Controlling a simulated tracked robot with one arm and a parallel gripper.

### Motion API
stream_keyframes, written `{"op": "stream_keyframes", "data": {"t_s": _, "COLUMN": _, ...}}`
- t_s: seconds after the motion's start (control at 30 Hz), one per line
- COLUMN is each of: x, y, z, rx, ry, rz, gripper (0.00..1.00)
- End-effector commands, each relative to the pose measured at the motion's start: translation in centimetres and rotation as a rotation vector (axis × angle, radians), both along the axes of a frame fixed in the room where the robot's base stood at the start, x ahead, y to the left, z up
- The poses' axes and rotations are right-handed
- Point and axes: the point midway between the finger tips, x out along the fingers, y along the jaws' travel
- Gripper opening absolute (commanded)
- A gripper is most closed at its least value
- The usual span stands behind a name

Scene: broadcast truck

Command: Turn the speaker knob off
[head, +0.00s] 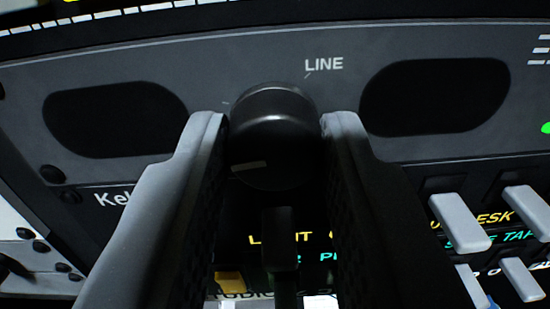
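The speaker knob (272,140) is a round black knob on a dark grey panel in the middle of the head view. A pale pointer mark on its face lies at its lower left. The word LINE is printed on the panel above and to the right of it. My gripper (273,128) has one finger on each side of the knob, with the fingertips beside it. The fingers look parted around the knob, very close to its sides. I cannot tell whether they touch it.
Dark oval speaker openings lie left (115,118) and right (434,96) of the knob. Below the panel are grey lever switches (459,221) and lit yellow and green labels. A green light (546,128) is at the right edge. A dark lever (281,238) shows between my fingers.

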Motion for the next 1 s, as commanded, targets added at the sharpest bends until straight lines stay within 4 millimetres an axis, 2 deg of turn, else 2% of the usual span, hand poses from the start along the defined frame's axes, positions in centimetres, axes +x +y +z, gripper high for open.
{"op": "stream_keyframes", "data": {"t_s": 0.03, "x": -0.1, "y": -2.0, "z": 0.1, "rx": 0.004, "ry": 0.002, "rz": -0.003, "gripper": 0.03}}
{"op": "stream_keyframes", "data": {"t_s": 0.13, "x": 0.0, "y": -0.8, "z": -0.1, "rx": -0.003, "ry": 0.002, "rz": -0.004, "gripper": 0.03}}
{"op": "stream_keyframes", "data": {"t_s": 0.47, "x": 0.1, "y": -0.4, "z": -0.2, "rx": -0.077, "ry": 0.004, "rz": -0.005, "gripper": 0.03}}
{"op": "stream_keyframes", "data": {"t_s": 1.0, "x": 0.0, "y": -0.3, "z": 0.0, "rx": -0.449, "ry": 0.004, "rz": -0.004, "gripper": 0.04}}
